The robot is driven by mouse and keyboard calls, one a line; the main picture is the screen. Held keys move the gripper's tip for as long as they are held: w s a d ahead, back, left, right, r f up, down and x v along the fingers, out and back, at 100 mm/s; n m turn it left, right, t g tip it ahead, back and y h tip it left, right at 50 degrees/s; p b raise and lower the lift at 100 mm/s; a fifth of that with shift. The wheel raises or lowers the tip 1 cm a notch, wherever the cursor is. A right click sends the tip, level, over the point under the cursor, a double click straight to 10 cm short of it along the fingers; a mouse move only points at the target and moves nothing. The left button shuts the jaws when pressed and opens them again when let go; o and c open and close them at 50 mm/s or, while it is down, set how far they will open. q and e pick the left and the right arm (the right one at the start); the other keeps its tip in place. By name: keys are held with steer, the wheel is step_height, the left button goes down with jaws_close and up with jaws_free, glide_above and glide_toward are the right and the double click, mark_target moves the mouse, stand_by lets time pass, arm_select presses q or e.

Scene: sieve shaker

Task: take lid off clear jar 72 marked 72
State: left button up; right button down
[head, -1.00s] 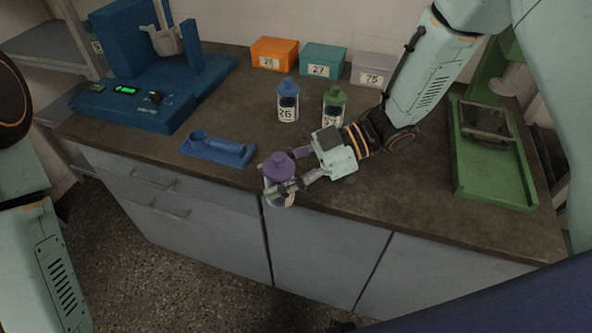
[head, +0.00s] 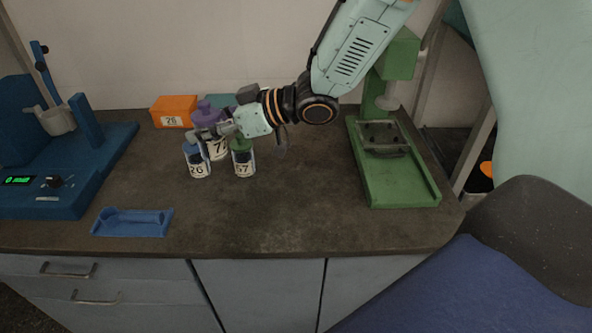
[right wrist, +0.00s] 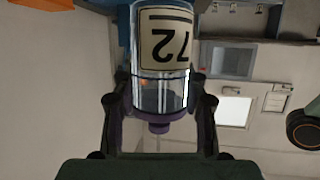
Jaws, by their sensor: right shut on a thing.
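Clear jar 72 with a purple lid (head: 206,117) is behind jars 26 and 57 in the head view. Its label (head: 218,149) is partly hidden there. In the right wrist view the label (right wrist: 168,42) reads 72, upside down in the picture, and the purple lid (right wrist: 160,119) is on the jar. My right gripper (head: 213,132) is shut on the lid, with a finger on each side in the right wrist view (right wrist: 160,112). I cannot tell whether the jar touches the bench. My left gripper is out of view.
Blue-lidded jar 26 (head: 198,168) and green-lidded jar 57 (head: 243,165) stand just in front. An orange bin (head: 172,108) and a partly hidden teal bin (head: 219,100) are behind. A blue holder (head: 132,222) lies front left; a green press (head: 400,185) stands right. The middle bench is clear.

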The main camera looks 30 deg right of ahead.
steer(key=w+d+m+t+h, duration=0.4)
steer(key=d+m+h, duration=0.3)
steer(key=d, duration=0.4)
steer(key=s+d+f+m+h, duration=0.3)
steer(key=d+f+m+h, duration=0.25)
steer(key=d, duration=0.45)
steer(key=shift+n, duration=0.55)
step_height(320, 180, down, 10)
steer(key=shift+a+r+b, duration=0.15)
steer(key=shift+r+b, duration=0.1)
steer(key=shift+b, duration=0.85)
steer(key=shift+w+f, duration=0.2)
steer(key=shift+s+f, duration=0.1)
steer(key=shift+s, duration=0.05)
